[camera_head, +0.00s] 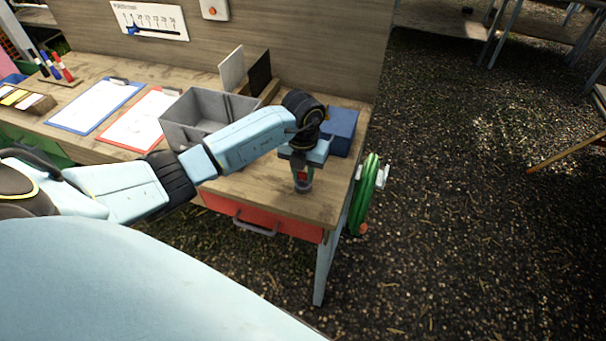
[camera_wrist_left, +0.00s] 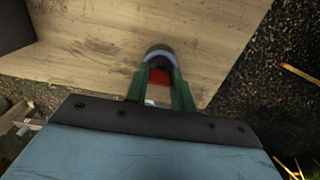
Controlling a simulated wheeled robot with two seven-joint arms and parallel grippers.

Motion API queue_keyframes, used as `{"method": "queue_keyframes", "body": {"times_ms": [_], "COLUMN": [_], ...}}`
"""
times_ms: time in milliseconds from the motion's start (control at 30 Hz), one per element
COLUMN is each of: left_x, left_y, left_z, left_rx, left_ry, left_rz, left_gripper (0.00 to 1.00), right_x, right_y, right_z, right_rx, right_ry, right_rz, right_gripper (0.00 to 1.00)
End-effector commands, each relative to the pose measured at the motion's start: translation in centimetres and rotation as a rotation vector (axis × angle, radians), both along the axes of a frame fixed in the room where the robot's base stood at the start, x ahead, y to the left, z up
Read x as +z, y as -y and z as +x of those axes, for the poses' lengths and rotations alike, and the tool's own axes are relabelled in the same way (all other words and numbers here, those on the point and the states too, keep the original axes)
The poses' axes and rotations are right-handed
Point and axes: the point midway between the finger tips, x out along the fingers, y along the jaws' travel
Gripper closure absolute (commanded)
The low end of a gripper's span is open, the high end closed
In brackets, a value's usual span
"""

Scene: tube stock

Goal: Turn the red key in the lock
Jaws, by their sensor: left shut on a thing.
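The red key (camera_head: 302,175) stands at the right front part of the wooden table, and its red part (camera_wrist_left: 160,76) also shows in the left wrist view. It sits over a round grey lock (camera_head: 302,187) on the table top, whose curved edge (camera_wrist_left: 161,52) shows just beyond the fingers in the wrist view. My left gripper (camera_head: 302,172) points down over the lock with its green fingers (camera_wrist_left: 160,90) on both sides of the key, shut on it. The fingers hide most of the key, so I cannot tell its turn angle. My right gripper is not in view.
A blue box (camera_head: 342,130) stands close behind my left gripper. A grey bin (camera_head: 180,133), clipboards and pens lie to the left. A red drawer (camera_head: 275,222) is below the table's front edge. A green hose reel (camera_head: 362,195) hangs on the right side.

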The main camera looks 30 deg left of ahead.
Motion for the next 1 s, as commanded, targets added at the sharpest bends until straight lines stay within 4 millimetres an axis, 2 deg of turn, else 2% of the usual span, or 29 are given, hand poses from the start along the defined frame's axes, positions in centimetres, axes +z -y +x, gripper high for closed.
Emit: {"method": "queue_keyframes", "body": {"times_ms": [167, 400, 600, 767, 1000], "left_x": [1.6, 6.5, 9.2, 9.4, 7.2], "left_y": [-0.1, -0.1, 0.0, 0.0, 0.0], "left_z": [0.1, 0.1, 0.1, 0.0, 0.0], "left_rx": [0.000, -0.001, 0.000, 0.000, 0.000], "left_ry": [0.004, 0.005, 0.002, 0.000, -0.001], "left_rz": [0.001, 0.001, 0.000, 0.001, 0.002], "left_gripper": [1.00, 1.00, 1.00, 1.00, 1.00], "right_x": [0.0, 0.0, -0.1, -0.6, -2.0], "right_y": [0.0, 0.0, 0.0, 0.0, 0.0], "right_z": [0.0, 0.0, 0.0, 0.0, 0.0], "right_rx": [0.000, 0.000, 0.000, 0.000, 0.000], "right_ry": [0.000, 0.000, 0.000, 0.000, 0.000], "right_rz": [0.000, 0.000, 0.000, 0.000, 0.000], "right_gripper": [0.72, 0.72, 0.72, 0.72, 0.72]}}
